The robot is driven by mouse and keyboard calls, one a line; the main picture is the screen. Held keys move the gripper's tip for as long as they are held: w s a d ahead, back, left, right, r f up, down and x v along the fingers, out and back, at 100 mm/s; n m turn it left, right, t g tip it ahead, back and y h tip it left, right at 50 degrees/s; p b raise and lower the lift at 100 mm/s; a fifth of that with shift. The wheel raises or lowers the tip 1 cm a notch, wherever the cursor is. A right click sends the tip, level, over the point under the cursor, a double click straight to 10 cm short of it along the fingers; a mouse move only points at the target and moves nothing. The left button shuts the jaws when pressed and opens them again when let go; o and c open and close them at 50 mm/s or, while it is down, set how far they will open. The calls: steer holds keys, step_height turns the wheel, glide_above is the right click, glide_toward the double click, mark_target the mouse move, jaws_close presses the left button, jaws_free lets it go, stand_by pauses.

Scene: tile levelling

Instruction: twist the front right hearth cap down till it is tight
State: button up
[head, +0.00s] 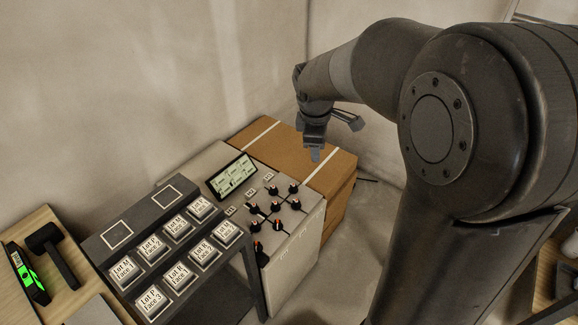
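Several small black caps with red-orange marks (275,206) stand in a cluster on the light grey top of a cabinet (290,250) in the middle of the head view. They are too small to tell how far down each one sits, and I cannot tell which is the front right hearth cap. My gripper (315,154) points down, beyond and to the right of the cluster, over the brown box. It appears apart from the caps.
A small display panel (232,177) stands left of the caps. A dark rack of labelled tile boxes (104,246) is at the front left. A brown box (335,169) stands behind the cabinet. A black mallet (54,250) and a green-lit device (30,278) lie at far left.

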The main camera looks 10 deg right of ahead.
steer(key=w+f+n+g, duration=0.2)
steer(key=w+f+n, duration=0.6)
steer(key=w+f, duration=0.55)
steer(key=n+y, duration=0.2)
steer(key=n, duration=0.6)
glide_toward(296, 200)
steer(key=shift+w+a+g, duration=0.1)
steer(key=shift+w+g, duration=0.3)
step_height(296, 200, down, 10)
steer(key=shift+f, duration=0.15)
steer(key=c, duration=1)
